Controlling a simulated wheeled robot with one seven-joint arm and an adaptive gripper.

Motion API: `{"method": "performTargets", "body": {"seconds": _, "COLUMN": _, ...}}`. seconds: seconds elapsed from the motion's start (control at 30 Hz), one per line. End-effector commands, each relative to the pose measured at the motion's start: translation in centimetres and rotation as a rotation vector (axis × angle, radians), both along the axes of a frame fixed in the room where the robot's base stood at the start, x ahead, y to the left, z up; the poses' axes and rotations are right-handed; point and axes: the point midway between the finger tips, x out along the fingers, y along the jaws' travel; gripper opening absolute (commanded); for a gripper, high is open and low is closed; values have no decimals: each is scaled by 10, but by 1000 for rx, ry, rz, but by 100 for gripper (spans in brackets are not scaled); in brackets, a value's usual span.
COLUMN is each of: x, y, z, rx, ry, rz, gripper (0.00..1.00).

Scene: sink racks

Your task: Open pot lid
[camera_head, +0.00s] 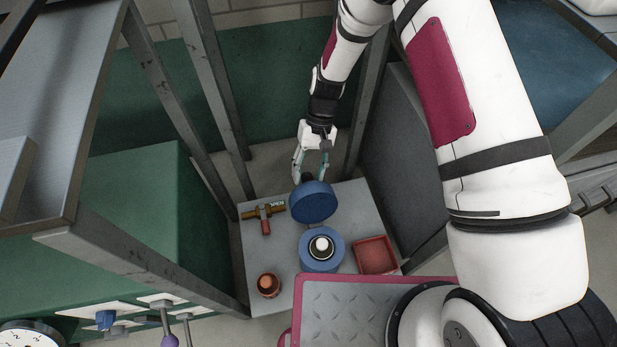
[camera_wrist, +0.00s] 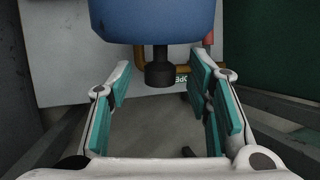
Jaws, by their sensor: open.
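The blue pot (camera_head: 306,262) stands on a small grey table, its top uncovered, with a round white and dark green thing inside. The blue lid (camera_head: 314,205) is tilted up at the pot's far side, its round face towards the head camera. In the wrist view the lid (camera_wrist: 155,18) fills the top middle, and its dark knob (camera_wrist: 159,72) points towards my gripper. My gripper (camera_head: 310,178) is behind the lid. In the wrist view my gripper (camera_wrist: 160,82) is open, its teal-padded fingers on either side of the knob, with gaps showing.
The grey table (camera_head: 350,205) also holds a brass valve with a red handle (camera_head: 265,218), a brown-orange jar (camera_head: 269,285) and a red square tray (camera_head: 375,255). Metal frame posts (camera_head: 215,90) rise at left. A grey panel (camera_head: 400,150) stands at right.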

Motion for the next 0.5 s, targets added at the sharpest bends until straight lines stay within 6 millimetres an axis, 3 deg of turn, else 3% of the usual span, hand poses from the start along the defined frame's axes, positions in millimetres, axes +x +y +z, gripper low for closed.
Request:
{"method": "performTargets", "body": {"seconds": 0.13, "x": -4, "y": 2, "z": -10, "rx": 0, "ry": -1, "rz": 0, "gripper": 46}}
{"method": "performTargets", "body": {"seconds": 0.47, "x": -5, "y": 2, "z": -11, "rx": 0, "ry": -1, "rz": 0, "gripper": 46}}
{"method": "performTargets", "body": {"seconds": 0.5, "x": -5, "y": 2, "z": -11, "rx": 0, "ry": -1, "rz": 0, "gripper": 37}}
